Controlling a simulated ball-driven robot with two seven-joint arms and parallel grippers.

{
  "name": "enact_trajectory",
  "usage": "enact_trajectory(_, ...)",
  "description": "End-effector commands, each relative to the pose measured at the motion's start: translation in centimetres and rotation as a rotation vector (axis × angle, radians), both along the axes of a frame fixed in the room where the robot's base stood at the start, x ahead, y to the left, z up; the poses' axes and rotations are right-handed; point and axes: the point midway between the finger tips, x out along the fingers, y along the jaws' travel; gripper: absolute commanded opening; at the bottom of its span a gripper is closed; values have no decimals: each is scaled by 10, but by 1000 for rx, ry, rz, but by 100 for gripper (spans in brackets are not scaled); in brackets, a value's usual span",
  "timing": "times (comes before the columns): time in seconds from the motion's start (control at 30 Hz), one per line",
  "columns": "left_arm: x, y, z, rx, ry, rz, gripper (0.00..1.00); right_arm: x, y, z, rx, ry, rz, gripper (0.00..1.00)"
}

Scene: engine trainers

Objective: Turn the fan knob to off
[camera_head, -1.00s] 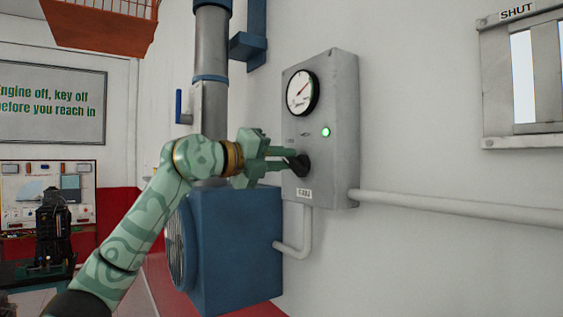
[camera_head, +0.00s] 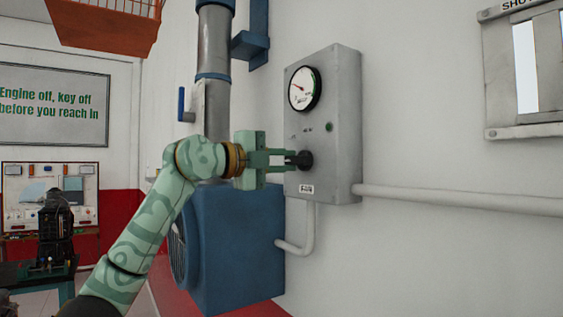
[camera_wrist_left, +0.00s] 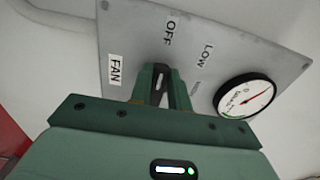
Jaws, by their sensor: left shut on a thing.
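The fan knob (camera_head: 305,160) is a black knob on the grey control box (camera_head: 336,125) on the wall. My left gripper (camera_head: 288,158) is shut on it from the left. In the left wrist view the dark knob (camera_wrist_left: 161,86) sits between the green fingers, and its white mark points roughly towards the OFF label (camera_wrist_left: 171,31). The LOW label (camera_wrist_left: 208,56) is to the right; a further label is partly hidden by a finger. The FAN label (camera_wrist_left: 116,69) is to the left. The lamp (camera_head: 329,127) is dark. The gauge (camera_head: 304,88) needle points up and left. My right gripper is out of view.
A blue fan housing (camera_head: 240,245) stands below the box, with a grey duct (camera_head: 214,100) above it. A conduit (camera_head: 455,199) runs right along the wall. A shuttered window (camera_head: 527,70) is at upper right. The wall between is clear.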

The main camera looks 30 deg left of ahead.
Motion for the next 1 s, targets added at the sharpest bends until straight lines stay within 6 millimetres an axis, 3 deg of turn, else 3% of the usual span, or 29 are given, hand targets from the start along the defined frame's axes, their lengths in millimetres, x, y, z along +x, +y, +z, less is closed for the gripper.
enact_trajectory(0.37,2,-3,-5,-5,15,-6,0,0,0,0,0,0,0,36)
enact_trajectory(0.4,2,-3,-5,-5,15,-6,24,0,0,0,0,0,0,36)
enact_trajectory(0.47,2,-3,-5,-5,14,-6,40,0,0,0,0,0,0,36)
enact_trajectory(0.87,0,0,-1,-5,4,-1,40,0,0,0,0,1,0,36)
enact_trajectory(1.0,-9,5,-2,-5,2,1,40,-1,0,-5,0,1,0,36)
